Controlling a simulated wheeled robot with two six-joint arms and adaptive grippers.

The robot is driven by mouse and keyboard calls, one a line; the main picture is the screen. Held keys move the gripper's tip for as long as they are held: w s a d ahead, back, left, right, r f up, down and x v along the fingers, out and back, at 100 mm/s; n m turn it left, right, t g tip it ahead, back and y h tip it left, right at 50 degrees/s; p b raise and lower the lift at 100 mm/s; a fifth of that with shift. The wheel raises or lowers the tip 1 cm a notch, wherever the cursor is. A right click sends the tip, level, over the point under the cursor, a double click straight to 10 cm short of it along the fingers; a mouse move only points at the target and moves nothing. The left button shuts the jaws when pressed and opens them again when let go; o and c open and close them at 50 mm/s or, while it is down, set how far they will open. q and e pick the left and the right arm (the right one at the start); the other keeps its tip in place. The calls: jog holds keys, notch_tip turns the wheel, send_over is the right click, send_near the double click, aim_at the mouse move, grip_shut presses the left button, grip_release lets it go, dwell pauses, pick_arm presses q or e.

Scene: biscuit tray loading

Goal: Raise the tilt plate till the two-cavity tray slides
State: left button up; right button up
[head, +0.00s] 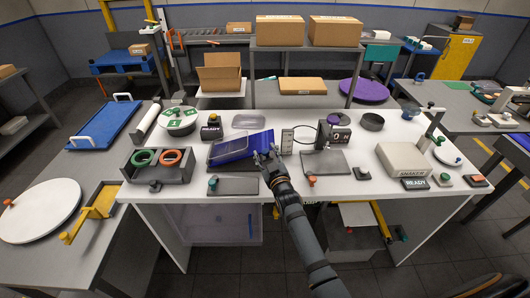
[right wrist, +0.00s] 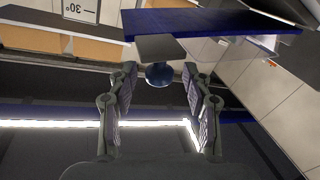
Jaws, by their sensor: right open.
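The blue tilt plate (head: 262,140) stands tilted on the white table, its right side higher than its left. A clear tray (head: 228,147) lies on its left part; its cavities are too small to make out. My right gripper (head: 266,157) is at the plate's near right edge. In the right wrist view the plate's edge (right wrist: 215,22) crosses above the open fingers (right wrist: 160,88). A dark blue knob (right wrist: 159,76) under a grey tab (right wrist: 160,47) sits between the fingertips, with gaps on both sides. My left gripper is not in view.
A grey holder with green and orange rings (head: 160,163) is at left.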

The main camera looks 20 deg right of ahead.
jog(key=shift+w, duration=0.65)
jog(key=shift+s, duration=0.1)
jog(key=shift+c, duration=0.3)
grip_shut()
